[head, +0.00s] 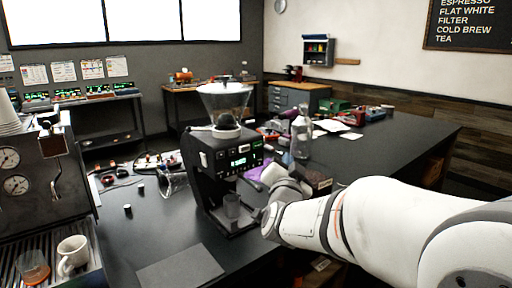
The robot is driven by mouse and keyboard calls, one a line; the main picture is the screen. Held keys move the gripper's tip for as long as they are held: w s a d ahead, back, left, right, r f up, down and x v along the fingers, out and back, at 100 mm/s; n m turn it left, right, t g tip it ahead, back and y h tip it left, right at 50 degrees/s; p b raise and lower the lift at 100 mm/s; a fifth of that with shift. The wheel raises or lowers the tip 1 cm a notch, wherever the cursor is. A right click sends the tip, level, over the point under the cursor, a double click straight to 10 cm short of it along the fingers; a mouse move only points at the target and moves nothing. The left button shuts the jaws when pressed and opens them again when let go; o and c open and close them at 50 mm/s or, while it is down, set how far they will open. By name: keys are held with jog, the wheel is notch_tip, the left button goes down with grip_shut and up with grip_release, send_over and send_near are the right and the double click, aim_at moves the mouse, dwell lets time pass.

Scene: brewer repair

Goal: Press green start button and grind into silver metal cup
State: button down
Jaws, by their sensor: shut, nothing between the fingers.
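The black coffee grinder (222,165) stands upright on the dark counter, with a clear hopper (226,98) on top and a lit display on its front. The small buttons by the display are too small to tell apart by colour. My white arm reaches in from the right. My gripper (261,215) is at the grinder's lower right front, mostly hidden by my wrist; it is shut and I see nothing held. I cannot tell whether it touches the grinder.
An espresso machine (40,180) with a white mug (72,254) on its tray is at left. A glass vessel (173,182), cables and small parts lie left of the grinder. A clear bottle (301,134) and a dark box (317,181) are to its right. A dark mat (180,270) lies in front.

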jog(key=p, duration=0.2)
send_near(263, 142)
jog(key=w+d, duration=0.3)
jog(key=shift+w+a+r, duration=0.2)
jog(key=shift+w+a, duration=0.35)
jog(key=shift+w, duration=0.25)
dwell(1.5)
jog(key=shift+w+a, duration=0.2)
jog(key=shift+w, duration=0.15)
jog(key=shift+w+a+b, duration=0.2)
jog(key=shift+w+b, duration=0.1)
dwell(0.6)
dwell(0.4)
jog(key=shift+s+d+b, duration=0.4)
jog(key=shift+s+b, duration=0.2)
jog(key=shift+s, duration=0.05)
